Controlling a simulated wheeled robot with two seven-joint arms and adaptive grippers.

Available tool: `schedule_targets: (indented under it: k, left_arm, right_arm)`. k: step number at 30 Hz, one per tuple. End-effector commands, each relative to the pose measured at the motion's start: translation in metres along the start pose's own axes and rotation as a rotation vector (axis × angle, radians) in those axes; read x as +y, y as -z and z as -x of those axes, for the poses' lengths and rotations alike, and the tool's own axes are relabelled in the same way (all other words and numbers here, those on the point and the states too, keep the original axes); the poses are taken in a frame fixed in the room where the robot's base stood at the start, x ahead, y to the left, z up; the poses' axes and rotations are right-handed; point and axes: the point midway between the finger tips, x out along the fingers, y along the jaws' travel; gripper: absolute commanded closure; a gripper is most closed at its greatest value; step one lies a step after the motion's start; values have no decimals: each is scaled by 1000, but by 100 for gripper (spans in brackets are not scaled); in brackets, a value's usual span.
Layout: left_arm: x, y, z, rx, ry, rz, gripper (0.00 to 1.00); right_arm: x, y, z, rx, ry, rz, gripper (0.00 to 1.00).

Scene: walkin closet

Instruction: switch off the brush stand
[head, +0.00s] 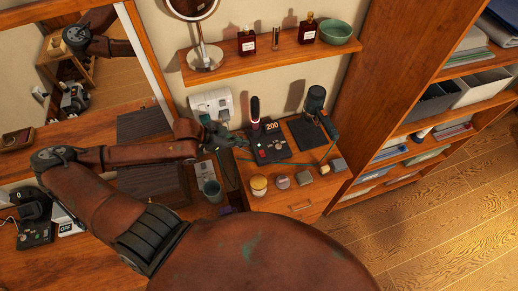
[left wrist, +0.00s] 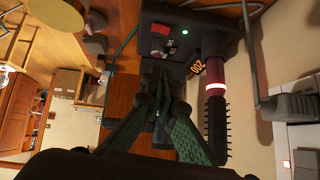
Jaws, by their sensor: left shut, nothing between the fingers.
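The brush stand (head: 274,150) is a dark box on the small cabinet, with a red switch and an orange display reading 200. A round hot brush (head: 255,110) stands upright at its back. In the left wrist view the stand (left wrist: 178,52) shows its red switch (left wrist: 160,29) and a lit green light (left wrist: 185,31); the brush (left wrist: 216,95) has a glowing ring. My left gripper (head: 229,138) is shut and empty, just left of the stand. In the wrist view its green fingers (left wrist: 160,84) point toward the stand's edge; contact cannot be told. My right gripper is not in view.
A hair-dryer-like tool (head: 316,98) on a dark mat stands right of the stand. Small jars (head: 259,184) line the cabinet front, and a cable crosses it. A shelf (head: 275,50) hangs above. A device with an OFF sign (head: 67,229) sits at lower left.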

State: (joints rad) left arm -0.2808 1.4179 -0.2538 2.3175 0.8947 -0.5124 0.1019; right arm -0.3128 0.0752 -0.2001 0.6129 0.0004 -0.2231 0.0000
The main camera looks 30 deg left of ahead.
Motion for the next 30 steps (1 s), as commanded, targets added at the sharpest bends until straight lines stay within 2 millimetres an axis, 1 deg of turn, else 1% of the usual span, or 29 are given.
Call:
schedule_targets:
  k: [1,3,5,8,12,19,21,24,30]
  left_arm:
    - [0,1,-2,2,1,0,100]
    - [0,0,-7,3,1,2,100]
    - [-1,0,-14,4,3,2,100]
    - [0,1,-28,5,0,4,100]
    - [0,1,-56,5,1,5,100]
    - [0,1,-100,3,1,4,100]
    - [0,-11,-107,-2,2,6,100]
    - [0,-20,-116,-2,2,5,100]
    - [0,-29,-125,-1,3,4,100]
  right_arm:
    - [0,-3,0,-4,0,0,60]
    - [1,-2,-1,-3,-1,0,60]
    - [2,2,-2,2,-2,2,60]
    - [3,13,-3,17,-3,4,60]
    - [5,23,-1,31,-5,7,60]
    - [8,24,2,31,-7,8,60]
    - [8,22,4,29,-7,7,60]
    - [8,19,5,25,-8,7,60]
    - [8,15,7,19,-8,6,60]
